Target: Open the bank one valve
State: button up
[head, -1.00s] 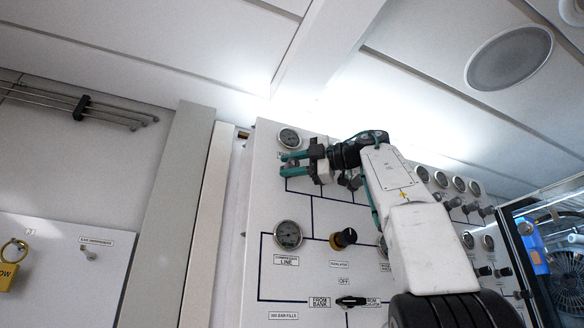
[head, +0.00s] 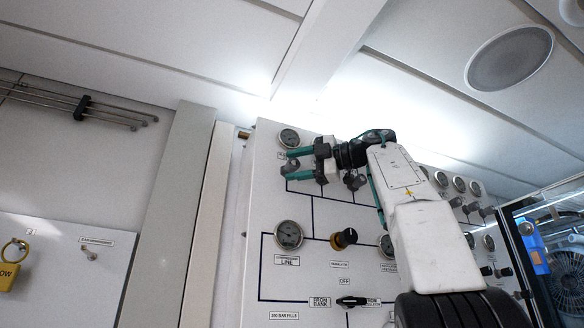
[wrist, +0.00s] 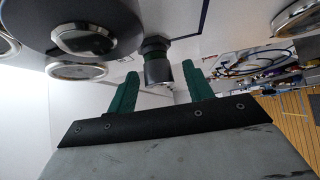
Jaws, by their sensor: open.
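My gripper (head: 289,163) is at the upper left of the white panel (head: 262,212), just below the top-left gauge (head: 289,138). Its two teal fingers are apart. In the wrist view, a small dark valve knob (wrist: 158,70) with a greenish collar stands on the panel. It appears between the fingertips (wrist: 160,88), near their far ends; contact is not visible. This knob may be the bank one valve, but its label is hidden or unreadable. Another dark knob (head: 355,182) shows to the right, below my wrist.
A large dark knob (wrist: 85,38) is close at the upper left of the wrist view. Lower on the panel are a compressor line gauge (head: 288,235), a black and yellow regulator knob (head: 344,238) and a black selector (head: 351,301). A glass-fronted cabinet (head: 545,250) stands at right.

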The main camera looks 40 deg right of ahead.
jog(key=v, duration=0.6)
jog(key=shift+s, duration=0.2)
